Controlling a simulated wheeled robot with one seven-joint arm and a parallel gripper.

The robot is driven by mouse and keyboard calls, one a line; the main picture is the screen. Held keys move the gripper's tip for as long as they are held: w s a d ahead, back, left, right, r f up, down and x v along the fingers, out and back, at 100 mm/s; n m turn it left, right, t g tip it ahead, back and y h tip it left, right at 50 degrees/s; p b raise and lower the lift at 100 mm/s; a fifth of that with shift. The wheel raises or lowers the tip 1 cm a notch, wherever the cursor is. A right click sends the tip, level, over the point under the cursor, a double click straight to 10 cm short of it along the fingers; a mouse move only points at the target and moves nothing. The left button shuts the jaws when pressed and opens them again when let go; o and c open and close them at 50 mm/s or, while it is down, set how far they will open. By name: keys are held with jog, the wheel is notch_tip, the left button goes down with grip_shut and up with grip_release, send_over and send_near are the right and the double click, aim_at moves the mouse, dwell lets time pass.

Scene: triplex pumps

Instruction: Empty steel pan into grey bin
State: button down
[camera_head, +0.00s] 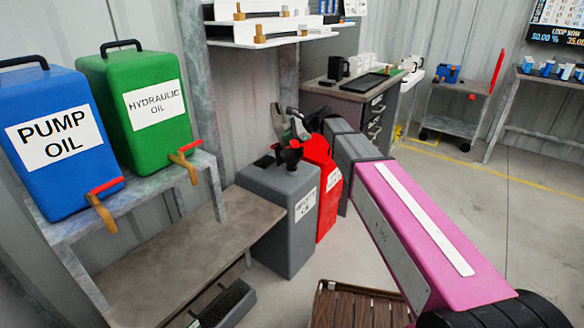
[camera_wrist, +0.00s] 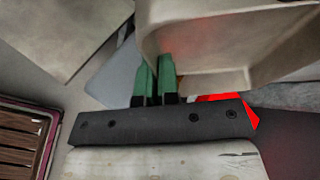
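The grey bin (camera_head: 282,215) is a tall grey container with a white label, standing on the floor beside the bench. A black funnel (camera_head: 291,153) sits on its top. My gripper (camera_head: 299,128), with green fingers, is above the bins, partly hidden by my arm. The steel pan (camera_head: 278,122) shows as a small grey shape beside the fingers, steeply tilted. In the wrist view the pan (camera_wrist: 225,55) fills the upper right, and my close-set green fingers (camera_wrist: 155,78) appear shut on its edge. Whether anything is left inside the pan cannot be seen.
A red container (camera_head: 325,185) stands right against the grey bin. Blue pump oil (camera_head: 62,140) and green hydraulic oil (camera_head: 135,105) tanks stand on a shelf at left. A low bench (camera_head: 180,255) lies left of the bin. A slatted wooden crate (camera_head: 350,305) is in front.

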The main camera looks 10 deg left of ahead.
aim_at(277, 135)
jog(key=shift+w+d+r+y, duration=0.1)
jog(key=shift+w+d+y, duration=0.05)
jog(key=shift+d+y, duration=0.55)
dwell(1.2)
jog(key=shift+a, duration=0.25)
jog(key=shift+s+a+h, duration=0.2)
jog(key=shift+a+h, duration=0.65)
jog(key=shift+h, duration=0.25)
jog(key=shift+s+a+r+t+h, duration=0.15)
jog(key=shift+a+r+t+h, duration=0.25)
jog(key=shift+h, duration=0.5)
jog(key=a+h+b, duration=0.1)
jog(key=a+f+h+b, duration=0.1)
jog(key=shift+s+f+n+h, duration=0.2)
jog(key=shift+n+h, duration=0.1)
jog(key=shift+h, duration=0.1)
jog(key=shift+a+t+h, duration=0.1)
jog(key=shift+t+h, duration=0.2)
jog(key=shift+s+a+f+n+t+h+b, duration=0.15)
jog(key=shift+a+f+t+h+b, duration=0.3)
jog(key=shift+h+b, duration=0.7)
jog(key=shift+s+a+f+n+t+h+b, duration=0.25)
jog(key=shift+a+f+h+b, duration=0.25)
jog(key=shift+h, duration=1.15)
jog(key=shift+s+a+f+n+t+h+b, duration=0.1)
jog(key=shift+a+f+t+h+b, duration=0.4)
jog(key=shift+h+b, duration=0.65)
